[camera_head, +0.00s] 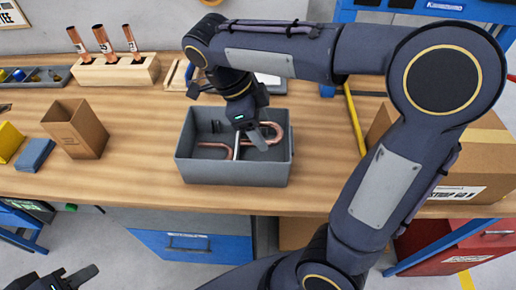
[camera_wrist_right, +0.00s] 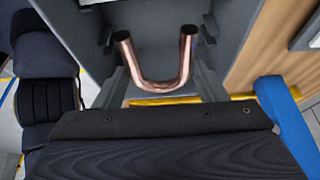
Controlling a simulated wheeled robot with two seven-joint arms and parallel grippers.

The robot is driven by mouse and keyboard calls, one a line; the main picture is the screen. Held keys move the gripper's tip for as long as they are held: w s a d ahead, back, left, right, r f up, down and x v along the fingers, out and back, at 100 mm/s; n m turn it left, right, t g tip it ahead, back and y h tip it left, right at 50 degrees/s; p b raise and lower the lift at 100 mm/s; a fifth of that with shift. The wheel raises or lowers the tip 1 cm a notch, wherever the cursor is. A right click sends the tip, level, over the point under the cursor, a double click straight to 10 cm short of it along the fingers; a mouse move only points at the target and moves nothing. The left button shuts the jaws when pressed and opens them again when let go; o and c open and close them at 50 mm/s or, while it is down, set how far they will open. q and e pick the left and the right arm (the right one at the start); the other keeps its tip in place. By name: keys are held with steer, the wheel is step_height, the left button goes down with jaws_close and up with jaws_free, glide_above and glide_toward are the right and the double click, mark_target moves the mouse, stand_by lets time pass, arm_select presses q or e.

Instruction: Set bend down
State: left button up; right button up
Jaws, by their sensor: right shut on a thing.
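The copper bend (camera_wrist_right: 160,86) is a U shape in the right wrist view, set between my right gripper's fingers (camera_wrist_right: 165,90) with its two open ends pointing away from the palm. In the head view my right gripper (camera_head: 247,142) reaches down into the grey bin (camera_head: 232,174) and is shut on the bend. Curved copper shows in the bin to the right of the fingers (camera_head: 283,132) and to their left (camera_head: 212,145). The fingers partly hide how these pieces relate. My left gripper (camera_head: 66,279) is at the bottom left corner, partly cut off, away from the bench.
A wooden block (camera_head: 116,73) with upright copper tubes stands at the back left. An open cardboard box (camera_head: 78,130), a blue block (camera_head: 35,154) and a yellow one (camera_head: 8,141) are left of the bin. A large carton (camera_head: 475,165) is at the right.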

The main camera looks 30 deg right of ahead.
mark_target(265, 158)
step_height(265, 158, down, 8)
steer(key=shift+f+b, duration=0.1)
steer(key=shift+b, duration=0.25)
steer(key=o, duration=0.6)
steer(key=shift+o, duration=0.6)
